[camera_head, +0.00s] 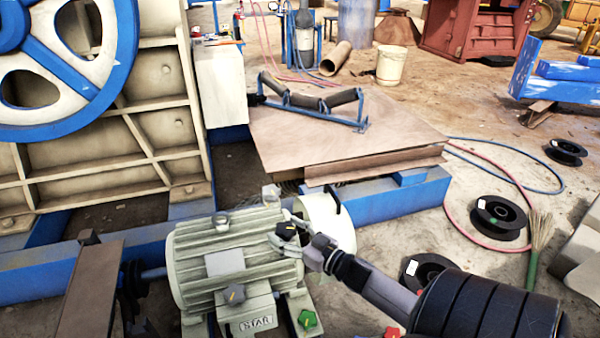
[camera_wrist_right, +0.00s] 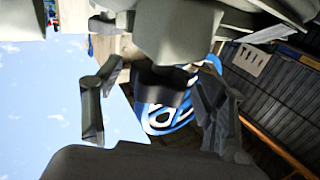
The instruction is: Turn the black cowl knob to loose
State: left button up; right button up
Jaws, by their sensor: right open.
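The grey-green motor (camera_head: 215,265) stands in the lower middle of the head view, with a pale rounded cowl (camera_head: 338,222) at its right end. The black cowl knob (camera_head: 286,230) sits near where body and cowl meet. My right gripper (camera_head: 291,226) reaches in from the lower right and is at this knob, partly covering it. In the right wrist view, the open fingers of this gripper (camera_wrist_right: 160,100) stand on either side of a dark knob (camera_wrist_right: 163,85) below a grey block. Contact cannot be told. My left gripper is not in view.
A dark grey knob (camera_head: 234,294), a green knob (camera_head: 307,320) and a red knob (camera_head: 392,332) are lower down. A dark handle (camera_head: 333,198) arches over the cowl. A blue beam (camera_head: 395,197) runs behind the motor. Black spools and cables lie at right.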

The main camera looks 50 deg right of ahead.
jog(key=s+d, duration=0.1)
jog(key=s, duration=1)
jog(key=shift+s, duration=0.15)
